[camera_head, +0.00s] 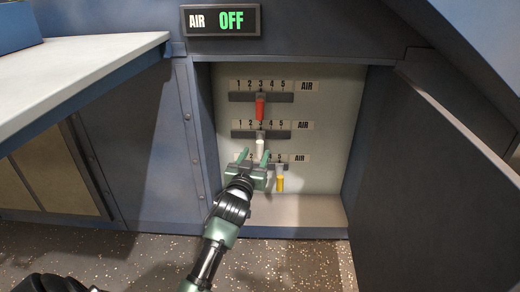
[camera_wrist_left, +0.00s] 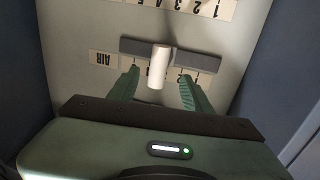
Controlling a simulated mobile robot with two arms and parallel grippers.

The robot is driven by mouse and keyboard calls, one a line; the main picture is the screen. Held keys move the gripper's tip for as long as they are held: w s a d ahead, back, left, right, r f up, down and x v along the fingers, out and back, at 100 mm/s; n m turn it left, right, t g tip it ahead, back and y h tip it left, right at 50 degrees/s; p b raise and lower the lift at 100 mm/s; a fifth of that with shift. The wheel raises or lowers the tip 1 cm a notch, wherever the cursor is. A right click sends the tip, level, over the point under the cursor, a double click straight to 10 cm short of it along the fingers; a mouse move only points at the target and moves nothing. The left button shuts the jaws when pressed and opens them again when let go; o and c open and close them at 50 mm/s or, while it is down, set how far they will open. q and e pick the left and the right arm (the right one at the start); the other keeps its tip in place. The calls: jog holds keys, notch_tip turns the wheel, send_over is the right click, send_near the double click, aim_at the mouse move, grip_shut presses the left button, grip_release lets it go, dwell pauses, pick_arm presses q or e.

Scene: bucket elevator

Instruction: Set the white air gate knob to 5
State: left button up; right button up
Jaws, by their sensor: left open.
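The white knob (camera_head: 260,146) sits on the middle of three dark slider rails (camera_head: 278,134) inside the open recess, at about 3 on its 1-to-5 scale. My left gripper (camera_head: 254,156) is open in front of and just below it. In the left wrist view, which is turned upside down, the white knob (camera_wrist_left: 158,67) shows between the two green fingers (camera_wrist_left: 159,80), with gaps on both sides. It is not gripped. The lower part of the scale around it is partly covered. My right gripper is not in view.
A red knob (camera_head: 260,108) on the upper rail stands near 3. A yellow knob (camera_head: 280,184) hangs from the lower rail, right of my gripper. A display (camera_head: 222,20) reads AIR OFF. An open door (camera_head: 435,190) stands at right; a pale counter (camera_head: 75,75) juts out at left.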

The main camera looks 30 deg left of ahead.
aim_at(259, 150)
pick_arm(q)
jog(key=b+x, duration=0.1)
jog(key=x, duration=0.1)
jog(key=b+x, duration=0.1)
jog(key=x, duration=0.1)
jog(key=shift+w+a+f, duration=0.1)
jog(key=shift+w+f, duration=0.1)
jog(key=shift+w, duration=0.05)
jog(key=shift+w+r, duration=0.15)
jog(key=shift+c, duration=0.3)
grip_shut()
dwell(0.8)
